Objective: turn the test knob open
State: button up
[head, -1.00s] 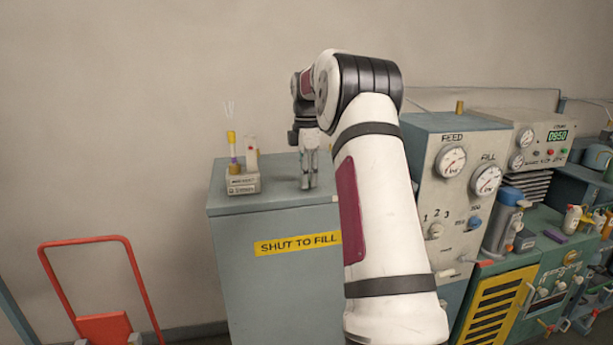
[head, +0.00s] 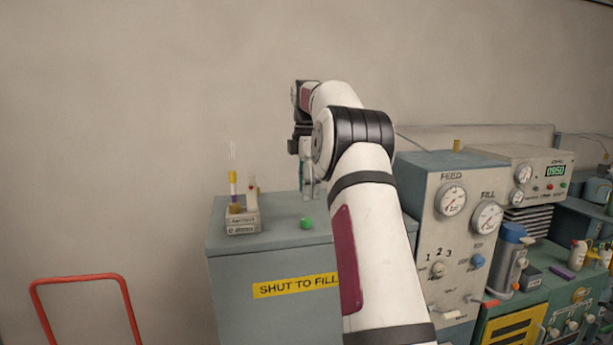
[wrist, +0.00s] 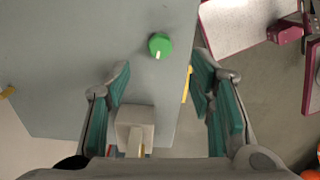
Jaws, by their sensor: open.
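A small round green knob (head: 306,223) stands on the grey-blue top of the cabinet (head: 275,215). I take it for the test knob; no label on it is readable. In the wrist view the green knob (wrist: 160,44) has a pale pointer mark toward the picture's bottom. My gripper (wrist: 162,64) is open, its teal-padded fingers apart with nothing between the tips. The knob lies just beyond the tips in that picture, apart from them. In the head view my gripper (head: 309,185) hangs above the cabinet behind the knob, partly hidden by my arm.
A pale holder with upright tubes (head: 243,220) stands left on the cabinet top; the holder (wrist: 135,124) shows low between my fingers in the wrist view. A yellow "SHUT TO FILL" label (head: 295,286) marks the cabinet's front. A gauge panel (head: 440,240) rises at right.

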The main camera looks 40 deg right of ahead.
jog(key=shift+r, duration=1.85)
jog(key=s+a+r+m+t+h+b, duration=0.1)
jog(key=s+a+r+m, duration=0.15)
jog(key=a, duration=0.95)
jog(key=s+a+r+m+t+b, duration=0.1)
jog(key=s+a+r+m+b, duration=0.15)
jog(key=a, duration=1.05)
jog(key=s+a+f+m+t+y+b, duration=0.1)
jog(key=s+a+f+m+t, duration=0.2)
jog(key=s+a+f+m, duration=0.4)
jog(key=s+a+f, duration=0.6)
jog(key=s+f, duration=0.2)
jog(key=s, duration=0.2)
jog(key=shift+f+m+t, duration=0.3)
jog(key=shift+f, duration=0.1)
